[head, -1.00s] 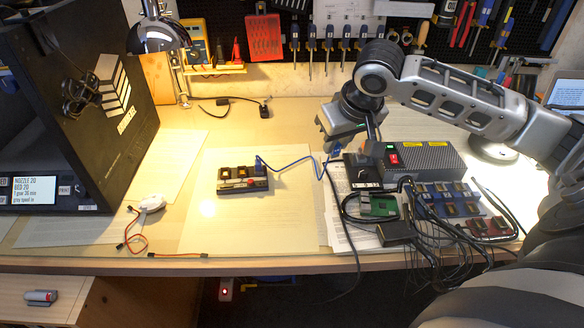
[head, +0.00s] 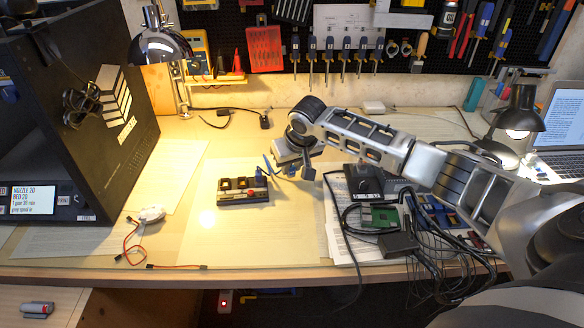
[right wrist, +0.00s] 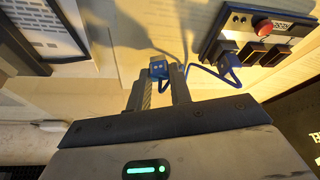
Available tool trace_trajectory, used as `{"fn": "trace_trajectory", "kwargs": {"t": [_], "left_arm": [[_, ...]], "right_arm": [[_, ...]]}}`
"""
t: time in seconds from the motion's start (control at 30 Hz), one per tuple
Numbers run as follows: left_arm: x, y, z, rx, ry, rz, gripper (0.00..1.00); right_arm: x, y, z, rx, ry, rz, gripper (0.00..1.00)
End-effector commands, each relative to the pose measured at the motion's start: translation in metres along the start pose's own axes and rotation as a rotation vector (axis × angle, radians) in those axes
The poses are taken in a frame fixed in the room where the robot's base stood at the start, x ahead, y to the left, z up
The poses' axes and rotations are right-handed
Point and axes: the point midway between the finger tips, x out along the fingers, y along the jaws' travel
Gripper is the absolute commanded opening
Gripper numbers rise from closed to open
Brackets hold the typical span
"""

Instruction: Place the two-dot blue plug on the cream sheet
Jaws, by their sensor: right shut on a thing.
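My right gripper (head: 298,174) is shut on a blue plug (right wrist: 158,69), which shows between its fingertips in the right wrist view. The plug's face has small pale marks that look like two dots. A blue cable (right wrist: 204,72) runs from it to another blue plug (right wrist: 229,62) at the small dark panel with a red button (right wrist: 263,27). The panel (head: 243,196) rests on a pale cream sheet (head: 255,238) in the middle of the table. The gripper is above the table, just right of the panel. My left gripper is out of view.
A black printer-like box (head: 75,110) stands at the left. A desk lamp (head: 160,45) is at the back. A green board (head: 380,215) and dark cables lie right of the sheet. The sheet's front part is clear.

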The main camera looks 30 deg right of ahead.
Motion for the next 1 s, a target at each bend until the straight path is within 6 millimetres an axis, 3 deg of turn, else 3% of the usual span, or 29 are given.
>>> {"fn": "trace_trajectory", "kwargs": {"t": [0.43,0.47,0.53,0.87,1.0], "left_arm": [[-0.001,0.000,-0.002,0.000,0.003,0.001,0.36],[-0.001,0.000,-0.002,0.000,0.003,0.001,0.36],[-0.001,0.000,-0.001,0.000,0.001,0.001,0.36],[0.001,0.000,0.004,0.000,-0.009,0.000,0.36],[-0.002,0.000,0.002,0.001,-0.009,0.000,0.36]], "right_arm": [[0.010,-0.001,0.004,0.001,0.001,-0.001,0.00],[0.010,-0.001,0.004,0.001,0.001,-0.001,0.23],[0.010,-0.001,0.004,0.000,0.002,-0.001,0.42],[0.008,0.000,0.003,0.001,0.003,0.000,0.42],[-0.009,0.000,0.002,0.001,0.004,-0.002,0.42]]}}
